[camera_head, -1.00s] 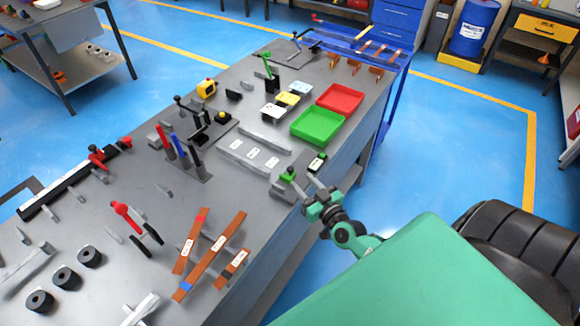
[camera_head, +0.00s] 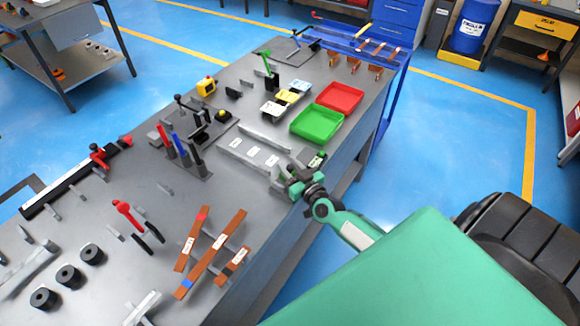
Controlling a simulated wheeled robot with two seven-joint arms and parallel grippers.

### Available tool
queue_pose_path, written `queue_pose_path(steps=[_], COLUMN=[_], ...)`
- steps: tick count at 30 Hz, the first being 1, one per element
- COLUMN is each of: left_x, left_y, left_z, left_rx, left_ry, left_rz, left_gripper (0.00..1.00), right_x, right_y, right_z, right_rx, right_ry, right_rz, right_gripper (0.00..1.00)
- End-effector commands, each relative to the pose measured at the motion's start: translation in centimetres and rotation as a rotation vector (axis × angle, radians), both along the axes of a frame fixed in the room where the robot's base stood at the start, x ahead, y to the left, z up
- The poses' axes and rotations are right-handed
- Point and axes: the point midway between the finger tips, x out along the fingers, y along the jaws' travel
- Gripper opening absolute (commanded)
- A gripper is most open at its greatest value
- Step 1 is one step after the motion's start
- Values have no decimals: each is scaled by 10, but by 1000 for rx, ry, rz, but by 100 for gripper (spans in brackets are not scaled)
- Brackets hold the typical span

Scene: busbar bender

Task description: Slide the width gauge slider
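My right gripper (camera_head: 293,182) is at the near right edge of the bench. Its fingers are over a small grey fixture with a green and dark part (camera_head: 317,160) beside them. The fingers overlap the fixture and hide its green knob; I cannot tell whether they touch it or are shut on it. Which part is the width gauge slider is not clear from this view. A long black rail (camera_head: 62,184) with a red-handled block (camera_head: 98,156) lies at the far left. My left gripper is not in view.
A green tray (camera_head: 318,126) and a red tray (camera_head: 339,97) stand behind the gripper. Grey bars with white labels (camera_head: 253,154) lie to its left. Copper bars (camera_head: 212,254) lie at the front. Upright red, blue and black handles (camera_head: 186,155) stand mid-bench.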

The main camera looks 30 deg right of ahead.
Motion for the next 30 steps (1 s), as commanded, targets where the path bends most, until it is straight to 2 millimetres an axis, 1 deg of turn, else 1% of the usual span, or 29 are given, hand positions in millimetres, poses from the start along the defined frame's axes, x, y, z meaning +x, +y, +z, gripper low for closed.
queue_pose_path(steps=[1, 4, 5, 10, 15, 18, 26, 27, 29, 30], left_x=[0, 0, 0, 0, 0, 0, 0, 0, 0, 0], left_y=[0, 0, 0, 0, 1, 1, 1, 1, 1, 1], left_z=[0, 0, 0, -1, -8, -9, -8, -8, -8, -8], left_rx=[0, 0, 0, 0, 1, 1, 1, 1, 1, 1], left_ry=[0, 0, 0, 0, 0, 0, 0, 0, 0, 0], left_rz=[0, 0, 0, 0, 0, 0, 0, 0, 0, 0], left_gripper=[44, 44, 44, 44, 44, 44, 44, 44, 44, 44], right_x=[0, 0, 0, 1, 9, 12, 11, 11, 11, 11], right_y=[0, 0, 0, -2, -22, -28, -28, -28, -28, -28], right_z=[0, 0, 0, 0, -1, 0, 0, 0, 0, 0], right_rx=[0, 0, 0, -1, -4, -3, 0, 0, 0, 0], right_ry=[0, 0, 0, 0, -1, 0, 1, 1, 1, 1], right_rz=[0, 0, 0, 0, 0, 0, 0, 0, 0, 0], right_gripper=[23, 3, 0, 0, 0, 0, 0, 29, 40, 40])
